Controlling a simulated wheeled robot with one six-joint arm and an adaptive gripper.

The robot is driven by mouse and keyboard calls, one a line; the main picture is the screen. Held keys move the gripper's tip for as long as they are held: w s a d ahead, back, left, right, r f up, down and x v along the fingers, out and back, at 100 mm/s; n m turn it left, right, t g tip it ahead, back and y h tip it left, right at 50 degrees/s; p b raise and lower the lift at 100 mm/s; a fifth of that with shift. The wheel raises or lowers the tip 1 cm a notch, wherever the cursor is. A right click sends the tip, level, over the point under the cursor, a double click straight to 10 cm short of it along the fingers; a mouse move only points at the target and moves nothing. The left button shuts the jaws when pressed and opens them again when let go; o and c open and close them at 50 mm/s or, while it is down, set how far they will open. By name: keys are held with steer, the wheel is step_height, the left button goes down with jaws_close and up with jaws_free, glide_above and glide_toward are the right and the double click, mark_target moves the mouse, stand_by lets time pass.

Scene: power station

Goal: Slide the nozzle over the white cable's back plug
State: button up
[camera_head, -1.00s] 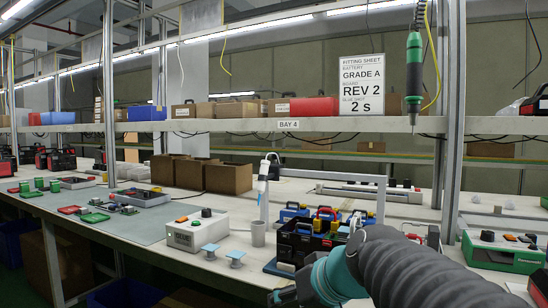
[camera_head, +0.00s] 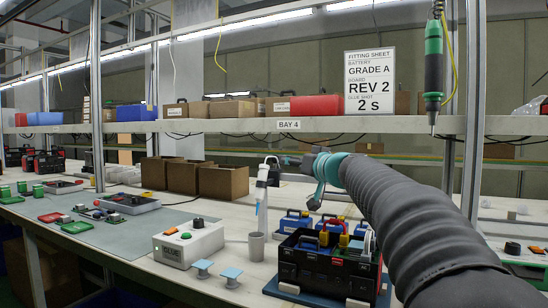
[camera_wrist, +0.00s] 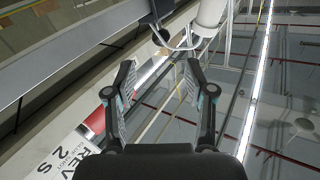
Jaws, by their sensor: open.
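A white hand tool like a glue dispenser (camera_head: 262,178), with a pale blue nozzle tip (camera_head: 261,217), hangs nose down from a white frame above a grey cup (camera_head: 256,245). My gripper (camera_head: 286,160) is raised just right of the tool's top, seen side-on. In the wrist view my gripper (camera_wrist: 160,68) is open, with nothing between its fingers. A white cylinder (camera_wrist: 211,12), probably part of the tool, shows beyond the fingertips with a thin wire loop. I cannot make out a white cable or its back plug. I cannot tell whether the gripper touches the tool.
A white box marked GLUE (camera_head: 188,243) stands left of the cup, with two small light blue stands (camera_head: 231,273) in front. A black crate (camera_head: 320,268) holding blue and yellow items is below my arm. The shelf (camera_head: 230,124) runs above; a green screwdriver (camera_head: 433,68) hangs at right.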

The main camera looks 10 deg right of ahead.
mark_target(278, 159)
steer(key=p+x, duration=0.3)
steer(key=x, duration=0.7)
steer(key=shift+w+a+p, duration=0.1)
steer(key=shift+a+p, duration=0.05)
steer(key=shift+p, duration=0.15)
jaws_close()
